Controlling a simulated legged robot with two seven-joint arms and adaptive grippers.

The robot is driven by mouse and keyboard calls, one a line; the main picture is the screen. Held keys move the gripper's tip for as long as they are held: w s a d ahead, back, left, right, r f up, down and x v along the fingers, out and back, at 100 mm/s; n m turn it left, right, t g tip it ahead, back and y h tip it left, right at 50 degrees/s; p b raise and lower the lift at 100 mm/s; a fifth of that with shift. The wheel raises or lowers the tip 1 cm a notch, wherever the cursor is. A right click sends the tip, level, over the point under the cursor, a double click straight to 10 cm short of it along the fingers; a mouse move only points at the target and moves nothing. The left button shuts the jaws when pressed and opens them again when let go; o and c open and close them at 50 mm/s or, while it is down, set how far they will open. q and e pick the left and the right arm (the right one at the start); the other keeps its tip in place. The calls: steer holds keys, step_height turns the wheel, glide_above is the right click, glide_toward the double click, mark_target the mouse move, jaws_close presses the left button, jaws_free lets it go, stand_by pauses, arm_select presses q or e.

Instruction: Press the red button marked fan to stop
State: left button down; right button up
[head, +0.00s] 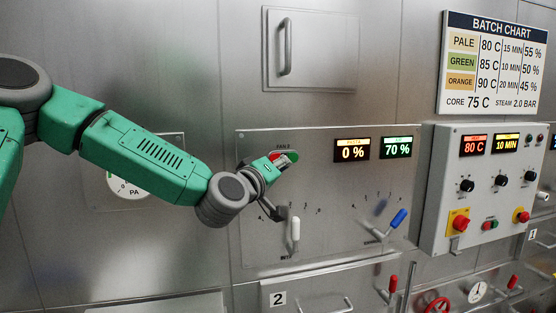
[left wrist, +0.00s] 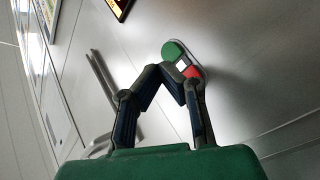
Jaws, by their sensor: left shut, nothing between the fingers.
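The fan switch is a small plate under the label FAN on the steel panel (head: 330,225). It has a red button (head: 273,156) at left and a green button (head: 293,156) at right. In the left wrist view the green button (left wrist: 172,50) and the red button (left wrist: 193,72) show with a white piece between them. My left gripper (head: 282,161) is shut and empty, its fingertips just in front of the switch. In the left wrist view its fingertips (left wrist: 175,82) overlap the edge of the red button. I cannot tell whether they touch. My right gripper is out of view.
A white lever (head: 295,232) and a blue lever (head: 398,218) stick out of the panel below. Displays (head: 352,149) read 0% and 70%. A control box (head: 485,190) with red knobs juts out at right. A door handle (head: 286,47) is above.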

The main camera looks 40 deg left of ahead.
mark_target(275, 159)
arm_select(q)
steer(key=shift+w+a+f, duration=0.1)
steer(key=shift+w+a, duration=0.4)
steer(key=shift+a, duration=0.35)
steer(key=shift+w, duration=0.15)
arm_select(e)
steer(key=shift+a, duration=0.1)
arm_select(q)
steer(key=shift+a, duration=0.45)
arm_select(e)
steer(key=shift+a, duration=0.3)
arm_select(q)
steer(key=shift+d, duration=0.25)
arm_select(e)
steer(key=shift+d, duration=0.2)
arm_select(q)
steer(key=shift+w+a, duration=0.2)
steer(key=shift+a, duration=0.25)
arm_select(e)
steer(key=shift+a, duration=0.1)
